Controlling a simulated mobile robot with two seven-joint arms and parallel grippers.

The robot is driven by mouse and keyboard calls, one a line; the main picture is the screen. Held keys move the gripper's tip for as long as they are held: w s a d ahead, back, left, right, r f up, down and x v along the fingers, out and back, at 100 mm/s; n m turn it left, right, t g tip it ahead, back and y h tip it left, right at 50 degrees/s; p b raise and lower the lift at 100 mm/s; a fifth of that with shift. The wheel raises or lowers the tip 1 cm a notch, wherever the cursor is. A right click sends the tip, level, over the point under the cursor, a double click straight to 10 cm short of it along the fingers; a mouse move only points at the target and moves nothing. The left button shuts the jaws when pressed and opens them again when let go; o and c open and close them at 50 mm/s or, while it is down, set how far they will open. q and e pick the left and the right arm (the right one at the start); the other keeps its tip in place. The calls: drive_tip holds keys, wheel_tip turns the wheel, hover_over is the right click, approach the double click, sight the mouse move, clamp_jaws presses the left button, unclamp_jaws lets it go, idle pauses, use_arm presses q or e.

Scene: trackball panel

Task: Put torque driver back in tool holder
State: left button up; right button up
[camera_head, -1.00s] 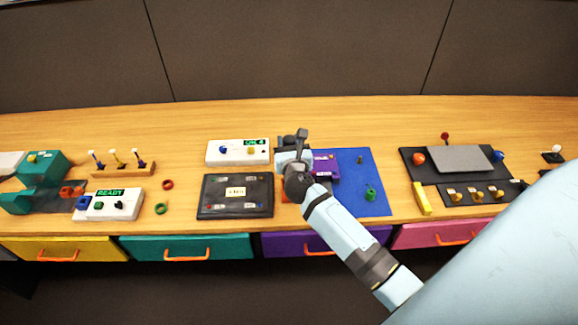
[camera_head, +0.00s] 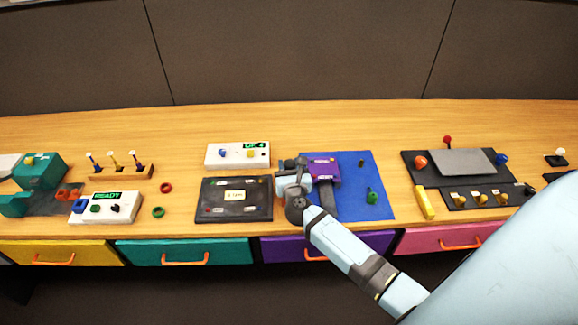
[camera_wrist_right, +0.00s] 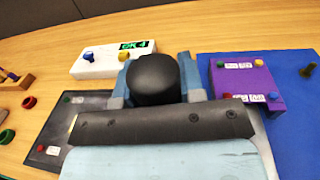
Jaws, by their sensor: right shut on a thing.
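My right gripper (camera_head: 290,176) is over the gap between the black panel and the purple box, near the blue mat's left edge. In the right wrist view its blue fingers (camera_wrist_right: 155,80) are shut on a black round-topped thing, which appears to be the torque driver (camera_wrist_right: 153,76). The driver's lower part is hidden by the gripper. A wooden rack (camera_head: 122,173) with three upright tools stands at the left and looks like a tool holder; I cannot tell whether it is the one named. My left gripper is not in view.
The black panel (camera_head: 215,215) lies left of my gripper. The purple box (camera_head: 322,166) is on the blue mat (camera_head: 352,205) with a green piece (camera_head: 372,196). A white box (camera_head: 232,162) stands behind. Clear wood lies along the back of the table.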

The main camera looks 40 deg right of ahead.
drive_tip(key=o, duration=0.9)
drive_tip(key=shift+o, duration=0.2)
drive_tip(key=shift+r+p, duration=0.25)
drive_tip(key=shift+p, duration=0.1)
drive_tip(key=s+a+f+n+y+b, duration=0.25)
drive_tip(key=s+a+n+y, duration=1.15)
drive_tip(key=n, duration=1.3)
drive_tip(key=s+a+f+n+g+h, duration=0.1)
drive_tip(key=s+a+f+n+g, duration=0.1)
drive_tip(key=s+f+n, duration=0.2)
drive_tip(key=s+a+f+n+g+h, duration=0.1)
drive_tip(key=s+f+n, duration=0.4)
drive_tip(key=s+n, duration=0.5)
drive_tip(key=n+g+h, duration=0.1)
drive_tip(key=n+g, duration=0.1)
drive_tip(key=n, duration=0.1)
drive_tip(key=shift+a, duration=0.35)
